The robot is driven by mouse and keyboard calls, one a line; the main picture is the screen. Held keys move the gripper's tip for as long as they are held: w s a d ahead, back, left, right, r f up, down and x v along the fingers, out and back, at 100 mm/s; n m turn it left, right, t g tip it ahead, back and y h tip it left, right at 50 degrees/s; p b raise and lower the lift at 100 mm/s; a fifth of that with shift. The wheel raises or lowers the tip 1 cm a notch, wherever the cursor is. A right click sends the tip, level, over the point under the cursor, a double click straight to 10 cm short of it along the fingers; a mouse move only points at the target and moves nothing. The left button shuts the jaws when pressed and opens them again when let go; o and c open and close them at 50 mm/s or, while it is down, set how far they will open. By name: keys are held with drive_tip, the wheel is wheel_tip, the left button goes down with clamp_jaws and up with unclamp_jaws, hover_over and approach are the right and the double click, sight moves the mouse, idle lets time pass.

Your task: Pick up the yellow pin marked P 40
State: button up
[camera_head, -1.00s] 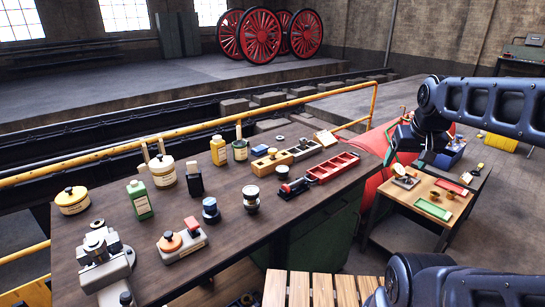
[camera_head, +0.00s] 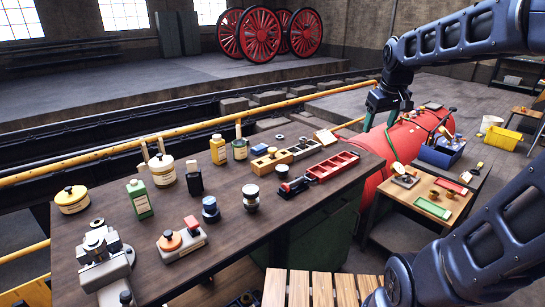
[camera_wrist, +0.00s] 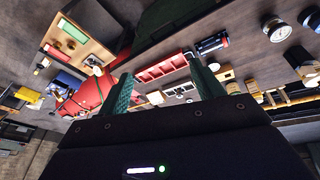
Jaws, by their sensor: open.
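I cannot read any P 40 marking. A yellow-orange block (camera_head: 271,163) with a small dark knob on top stands at the left end of a row with grey blocks (camera_head: 300,150) on the dark workbench. I cannot tell whether it is or holds the pin. My gripper (camera_head: 382,119) is up beyond the bench's right end, in front of the red boiler, apart from the block. In the wrist view my gripper (camera_wrist: 162,86) has its two green fingers spread, with nothing between them.
A red compartment tray (camera_head: 332,167) lies right of the block row. Bottles, tins and a metal fixture (camera_head: 103,260) crowd the bench's left half. A yellow railing (camera_head: 200,127) runs behind it. A red boiler (camera_head: 405,140) and a small wooden table (camera_head: 402,200) are at right.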

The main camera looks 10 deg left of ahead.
drive_tip(key=w+a+n+g, duration=0.1)
drive_tip(key=w+a+n, duration=0.15)
drive_tip(key=w, duration=0.35)
drive_tip(key=w+a+n, duration=0.2)
drive_tip(key=w+a, duration=0.2)
drive_tip(key=w, duration=0.2)
drive_tip(key=n+g, duration=0.3)
drive_tip(key=n, duration=0.8)
hover_over(273, 149)
wheel_tip(273, 149, down, 19)
drive_tip(key=shift+w+a+f, duration=0.1)
drive_tip(key=shift+w+f, duration=0.15)
drive_tip(key=shift+f, duration=0.2)
drive_tip(key=shift+s+f, duration=0.1)
drive_tip(key=shift+f, duration=5.05)
drive_tip(key=c, duration=1.4)
drive_tip(key=shift+r, duration=0.1)
drive_tip(key=shift+c, duration=0.2)
